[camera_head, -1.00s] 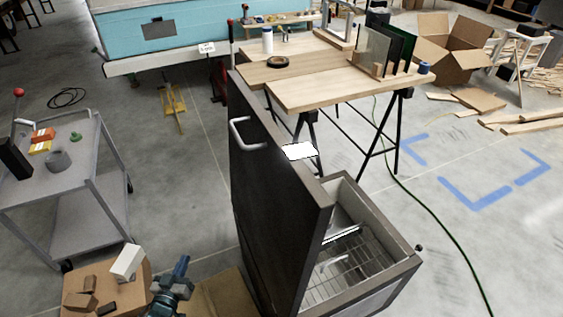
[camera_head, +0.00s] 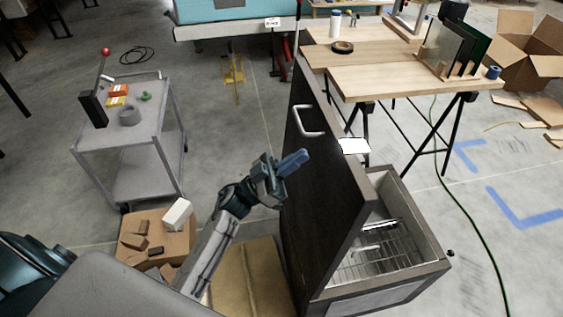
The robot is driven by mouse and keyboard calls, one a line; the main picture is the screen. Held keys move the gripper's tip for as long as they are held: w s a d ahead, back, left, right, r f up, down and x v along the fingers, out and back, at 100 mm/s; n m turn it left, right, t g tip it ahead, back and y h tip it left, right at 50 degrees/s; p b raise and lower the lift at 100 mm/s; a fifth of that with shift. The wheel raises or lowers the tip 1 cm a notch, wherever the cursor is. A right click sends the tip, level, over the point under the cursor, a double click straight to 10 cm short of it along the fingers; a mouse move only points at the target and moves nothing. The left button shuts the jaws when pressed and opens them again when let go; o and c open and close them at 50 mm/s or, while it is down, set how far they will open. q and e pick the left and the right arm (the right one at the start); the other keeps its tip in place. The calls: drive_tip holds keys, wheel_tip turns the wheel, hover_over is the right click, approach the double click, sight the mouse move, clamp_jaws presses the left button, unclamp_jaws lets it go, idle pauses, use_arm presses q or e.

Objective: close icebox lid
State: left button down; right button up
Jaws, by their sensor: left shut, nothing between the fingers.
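The icebox (camera_head: 385,289) stands at the lower right, with a wire rack (camera_head: 378,262) inside its open top. Its dark lid (camera_head: 325,185) is raised, standing nearly upright on the left side of the box. A white handle (camera_head: 307,121) is on the lid's left-facing side, near its upper far part. My left gripper (camera_head: 292,163) is shut and empty, to the left of the lid, below the handle. In this picture its tip overlaps the lid; I cannot tell whether it touches. My right gripper is not in view.
A grey cart (camera_head: 130,140) with small items stands at the left. A cardboard box (camera_head: 170,240) with blocks is at the lower left. A wooden trestle table (camera_head: 385,75) stands behind the icebox. The floor to the right is mostly open, with a green cable.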

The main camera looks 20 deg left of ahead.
use_arm(q)
drive_tip(key=w+d, duration=0.1)
drive_tip(key=w+d+p, duration=0.1)
drive_tip(key=d, duration=0.1)
drive_tip(key=w+d+r+p, duration=0.1)
drive_tip(key=shift+w+d, duration=0.1)
drive_tip(key=shift+d, duration=0.25)
drive_tip(key=shift+w, duration=0.1)
